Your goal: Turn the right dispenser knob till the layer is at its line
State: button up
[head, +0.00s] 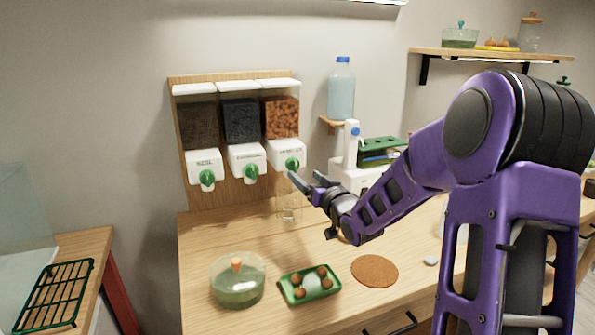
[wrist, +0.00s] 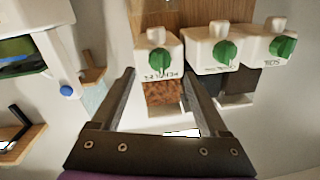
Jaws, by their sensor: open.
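The right dispenser (head: 281,118) holds reddish-brown chips behind a clear front. Its green knob (head: 292,163) sits on a white spout block. The wrist view is upside down, so this dispenser is leftmost there, its knob (wrist: 156,36) just beyond the space between my fingertips. My gripper (head: 309,182) is open and empty, in front of and slightly below the knob, apart from it as far as I can tell. A clear glass vessel (head: 287,214) stands under the right spout; its line and any layer inside are too faint to make out.
Two other dispensers, with dark fill (head: 241,120) and grey-brown fill (head: 198,125), hang to the left. A lidded glass bowl (head: 238,286), green tray (head: 310,285) and cork mat (head: 374,271) lie on the counter. A water bottle (head: 341,93) and white machine stand to the right.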

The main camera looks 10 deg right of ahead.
aim_at(296, 168)
jog(key=x, duration=0.5)
jog(key=shift+w, duration=0.4)
grip_shut()
